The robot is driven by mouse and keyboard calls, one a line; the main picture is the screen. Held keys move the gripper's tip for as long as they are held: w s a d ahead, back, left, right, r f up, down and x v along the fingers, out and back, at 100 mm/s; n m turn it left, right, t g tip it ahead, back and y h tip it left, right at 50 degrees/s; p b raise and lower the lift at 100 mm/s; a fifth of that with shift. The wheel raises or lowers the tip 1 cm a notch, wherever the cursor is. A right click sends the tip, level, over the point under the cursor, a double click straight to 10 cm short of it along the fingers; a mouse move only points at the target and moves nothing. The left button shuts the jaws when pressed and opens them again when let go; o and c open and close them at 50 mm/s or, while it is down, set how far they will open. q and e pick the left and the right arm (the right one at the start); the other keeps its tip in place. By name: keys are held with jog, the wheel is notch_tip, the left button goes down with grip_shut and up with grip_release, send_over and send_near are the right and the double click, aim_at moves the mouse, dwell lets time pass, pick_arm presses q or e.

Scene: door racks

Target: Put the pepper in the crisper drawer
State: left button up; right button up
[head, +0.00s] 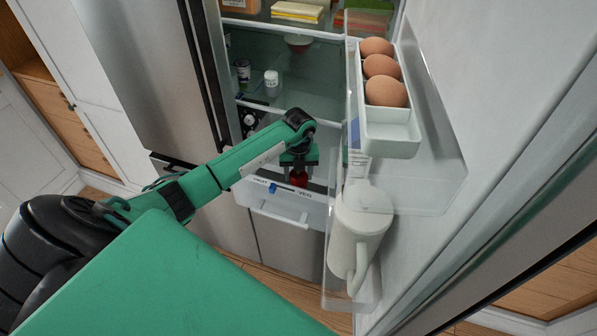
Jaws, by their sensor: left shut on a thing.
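The red pepper (299,179) is at the tip of my left gripper (298,172), which points down and is shut on it. The pepper is at the open crisper drawer (290,211), just behind its front panel, which carries a label reading "VEG". The drawer is pulled out at the bottom of the fridge. The gripper hides part of the pepper, and I cannot tell whether the pepper touches the drawer floor. My right gripper is not in view.
The open fridge door on the right holds an egg tray (390,132) with three brown eggs and a white pitcher (358,225). A small white jar (271,83) and a dark can (243,70) stand on a shelf. Packets (298,11) lie higher up.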

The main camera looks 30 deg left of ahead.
pick_arm(q)
jog(key=shift+f, duration=0.3)
jog(key=shift+f, duration=0.1)
jog(key=shift+f, duration=0.15)
jog(key=o, duration=1)
jog(key=shift+c, duration=0.2)
